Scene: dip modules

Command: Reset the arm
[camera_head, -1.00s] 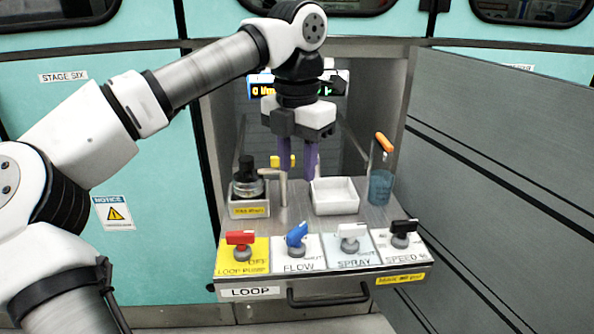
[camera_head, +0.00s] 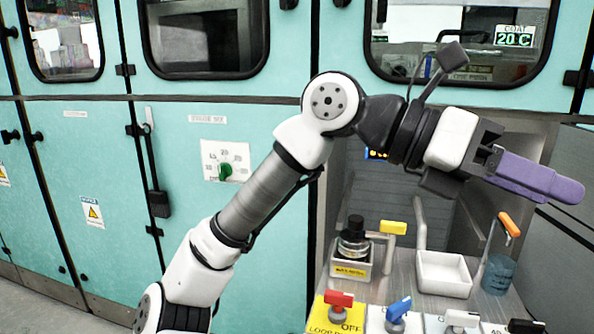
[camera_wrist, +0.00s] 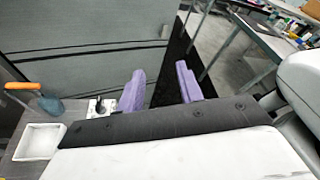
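My gripper (camera_head: 545,180) has purple fingers and points to the right and slightly down in the head view, above the metal bench. In the wrist view, the two fingers of my gripper (camera_wrist: 160,78) stand apart with nothing between them. My arm is raised and bent, its elbow high in front of the teal cabinets. The fingers overlap in the head view, so their gap does not show there.
The bench holds a dark-capped glass bottle (camera_head: 353,238), a white tray (camera_head: 443,285), and a beaker (camera_head: 498,272) with an orange-handled tool (camera_head: 510,224). Red (camera_head: 340,300) and blue (camera_head: 398,309) knobs stand at its front.

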